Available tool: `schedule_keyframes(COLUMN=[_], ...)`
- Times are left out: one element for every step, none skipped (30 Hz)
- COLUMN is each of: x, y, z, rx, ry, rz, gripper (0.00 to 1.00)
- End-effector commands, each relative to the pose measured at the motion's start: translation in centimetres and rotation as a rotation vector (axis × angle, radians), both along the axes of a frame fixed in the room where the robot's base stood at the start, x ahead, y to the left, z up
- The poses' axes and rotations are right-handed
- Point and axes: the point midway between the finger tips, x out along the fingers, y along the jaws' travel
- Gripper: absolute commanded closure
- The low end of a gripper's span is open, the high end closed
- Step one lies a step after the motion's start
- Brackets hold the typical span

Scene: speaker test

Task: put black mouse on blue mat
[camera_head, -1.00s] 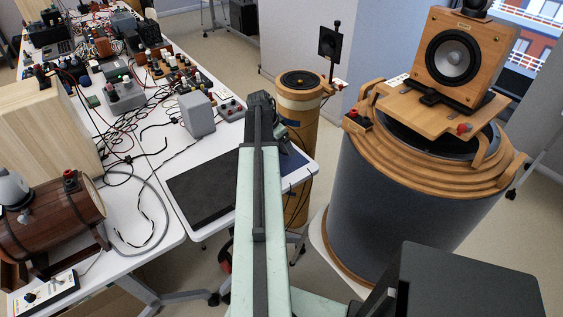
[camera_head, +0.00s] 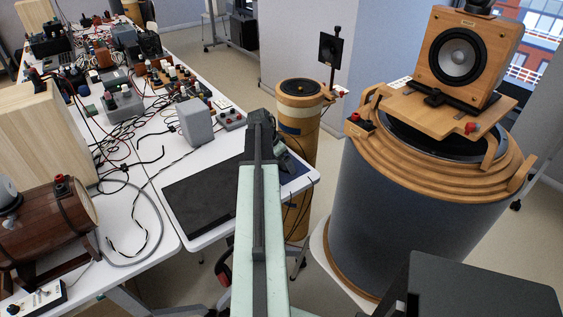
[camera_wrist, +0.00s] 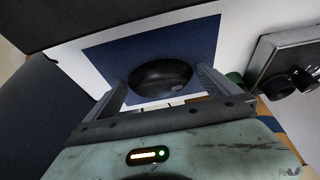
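The black mouse (camera_wrist: 160,78) is a dark rounded shape between the fingertips of my gripper (camera_wrist: 162,82) in the wrist view. It fills the gap, and the fingers appear to be against its sides. The blue mat (camera_wrist: 110,50) lies behind and beneath it; I cannot tell whether the mouse touches the mat. In the head view, my gripper (camera_head: 262,125) is over the right part of the white table, and the blue mat (camera_head: 294,168) shows only partly to the right of my arm. The mouse is not clear there.
A black pad (camera_head: 205,200) lies left of my arm on the white table. A grey box (camera_head: 196,122) and tangled cables stand further back. A wooden cylinder (camera_head: 300,110) and a large speaker drum (camera_head: 410,215) stand right of the table. A grey device (camera_wrist: 288,60) is at the wrist view's right.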

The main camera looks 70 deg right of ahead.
Motion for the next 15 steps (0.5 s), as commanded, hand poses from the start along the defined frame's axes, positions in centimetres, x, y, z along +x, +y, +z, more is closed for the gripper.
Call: schedule_keyframes(x=[0.0,0.0,0.0,0.0,0.0,0.0,0.1,0.1,0.2,0.3,0.4,0.5,0.6,0.8,1.0], y=[0.0,0.0,0.0,0.0,0.0,0.0,0.1,0.2,0.3,0.5,0.6,0.8,1.0,1.2,1.5], z=[0.0,0.0,0.1,0.1,0.3,0.5,0.8,1.1,1.6,2.1,2.6,3.4,4.0,4.6,5.6], rx=[0.0,0.0,0.0,0.0,0.0,0.0,0.0,0.0,0.0,0.0,0.0,0.0,0.0,0.0,0.0], ry=[0.0,0.0,0.0,0.0,0.0,0.0,0.0,0.0,0.0,0.0,0.0,0.0,0.0,0.0,0.0], rz=[0.0,0.0,0.0,0.0,0.0,0.001,0.001,0.001,0.001,0.001,0.001,0.001,0.001,0.001,0.002], gripper=[0.0,0.0,0.0,0.0,0.0,0.0,0.0,0.0,0.0,0.0,0.0,0.0,0.0,0.0,0.0])
